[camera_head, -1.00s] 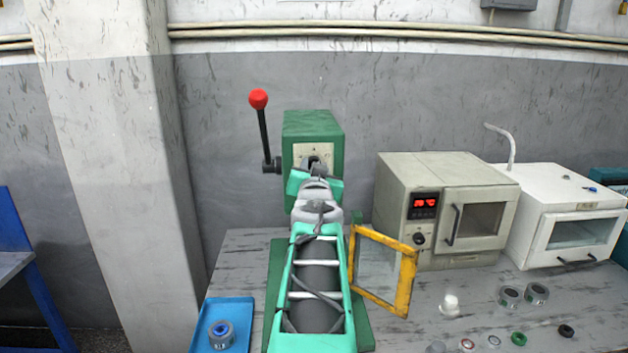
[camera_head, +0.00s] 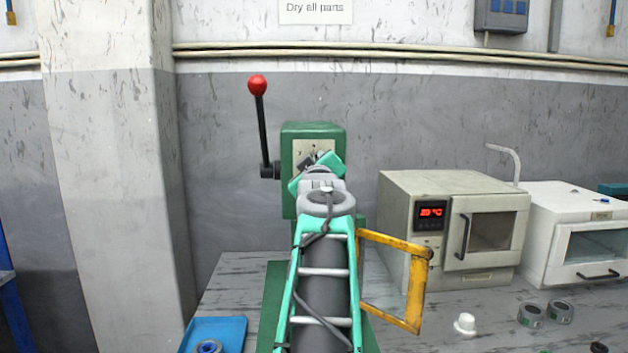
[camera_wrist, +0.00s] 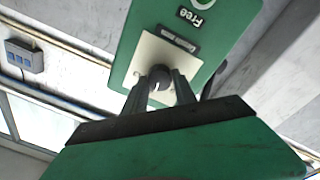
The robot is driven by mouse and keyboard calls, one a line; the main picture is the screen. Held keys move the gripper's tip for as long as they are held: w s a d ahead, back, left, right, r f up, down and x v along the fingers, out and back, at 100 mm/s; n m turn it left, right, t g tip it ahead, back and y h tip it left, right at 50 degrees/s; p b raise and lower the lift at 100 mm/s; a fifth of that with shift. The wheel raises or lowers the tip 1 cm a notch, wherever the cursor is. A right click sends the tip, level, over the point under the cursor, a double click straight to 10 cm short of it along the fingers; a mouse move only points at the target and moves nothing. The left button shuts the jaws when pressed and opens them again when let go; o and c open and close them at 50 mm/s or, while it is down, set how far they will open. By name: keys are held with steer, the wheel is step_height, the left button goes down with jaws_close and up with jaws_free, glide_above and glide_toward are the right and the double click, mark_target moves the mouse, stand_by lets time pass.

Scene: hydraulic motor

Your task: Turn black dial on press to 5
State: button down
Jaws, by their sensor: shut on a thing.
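The green press (camera_head: 297,132) stands on the table with its front panel toward me. Its lever with a red knob (camera_head: 257,85) stands nearly upright on the left side. In the wrist view, the black dial (camera_wrist: 159,76) sits on a pale plate (camera_wrist: 147,55) on the green press face (camera_wrist: 215,25), which carries the upside-down word "Free". My gripper (camera_wrist: 160,86) is shut on the dial, one finger on each side. In the head view, my gripper (camera_head: 318,163) is tilted in front of the panel and hides the dial. The dial's numbers and setting cannot be read.
An open yellow-framed guard (camera_head: 415,290) stands just right of my arm. A beige oven (camera_head: 403,225) with a red display and a white cabinet (camera_head: 550,240) stand farther right. A blue tray (camera_head: 228,332) lies at front left. Small parts lie at front right.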

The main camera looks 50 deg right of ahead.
steer(key=n+b, duration=0.3)
steer(key=n, duration=0.2)
steer(key=n+b, duration=0.4)
steer(key=n, duration=0.2)
steer(key=shift+f+t+y, duration=0.1)
steer(key=shift+t+y, duration=0.2)
steer(key=shift+n, duration=0.4)
steer(key=c, duration=1)
jaws_free()
steer(key=b+v, duration=0.1)
steer(key=v, duration=0.6)
steer(key=shift+s+a, duration=0.25)
steer(key=shift+s, duration=0.05)
